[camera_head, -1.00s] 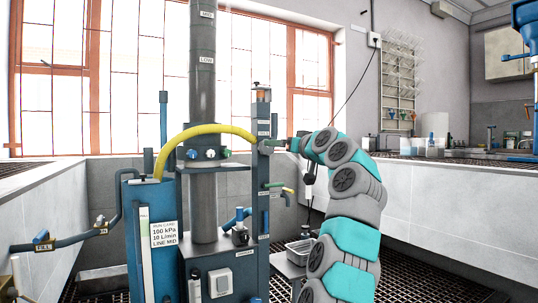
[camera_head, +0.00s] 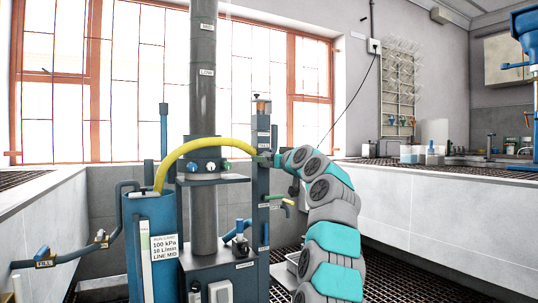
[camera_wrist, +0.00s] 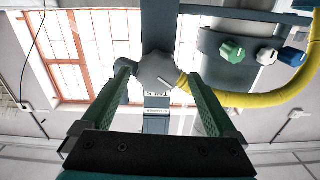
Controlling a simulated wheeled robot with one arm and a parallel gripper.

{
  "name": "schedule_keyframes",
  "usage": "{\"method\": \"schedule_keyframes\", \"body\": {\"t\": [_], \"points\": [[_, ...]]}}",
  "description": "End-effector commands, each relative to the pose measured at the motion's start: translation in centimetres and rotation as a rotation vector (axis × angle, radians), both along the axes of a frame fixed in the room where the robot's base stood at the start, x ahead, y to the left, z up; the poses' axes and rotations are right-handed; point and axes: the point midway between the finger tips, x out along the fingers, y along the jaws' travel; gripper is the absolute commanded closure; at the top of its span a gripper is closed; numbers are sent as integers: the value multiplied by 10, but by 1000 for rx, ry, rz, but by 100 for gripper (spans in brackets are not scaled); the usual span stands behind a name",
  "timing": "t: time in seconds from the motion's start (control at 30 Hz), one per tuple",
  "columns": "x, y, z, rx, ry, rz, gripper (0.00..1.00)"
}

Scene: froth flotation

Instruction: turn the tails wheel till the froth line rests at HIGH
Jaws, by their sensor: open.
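The tails wheel (camera_wrist: 157,70) is a grey round knob on the post, above an upside-down TAILS label (camera_wrist: 157,94) in the wrist view. My gripper (camera_wrist: 157,75) is open, with one green finger on each side of the wheel; I cannot tell whether they touch it. In the head view my gripper (camera_head: 271,159) is at the post's upper part and hides most of the wheel. The dark column (camera_head: 203,105) carries a MID label (camera_head: 206,27) and a LOW label (camera_head: 206,72) below it. HIGH is out of view, and I cannot make out a froth line.
A yellow hose (camera_head: 205,142) arches from the blue tank (camera_head: 150,215) towards the post. Green, white and blue knobs (camera_wrist: 232,51) sit on a panel beside the wheel. A sign (camera_head: 165,246) on the tank reads 100 kPa, 10 L/min, LINE MID. Grey benches flank the floor grating.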

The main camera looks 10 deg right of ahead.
Motion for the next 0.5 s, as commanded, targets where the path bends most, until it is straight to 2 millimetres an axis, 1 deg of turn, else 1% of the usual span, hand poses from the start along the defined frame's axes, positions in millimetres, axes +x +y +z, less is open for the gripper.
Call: {"method": "schedule_keyframes", "body": {"t": [0.13,0.4,0.47,0.5], "points": [[6,0,1,2,-1,-3,6],[6,1,0,2,-2,-2,6],[6,1,0,2,-2,-2,12],[6,1,0,2,-2,-2,16]]}}
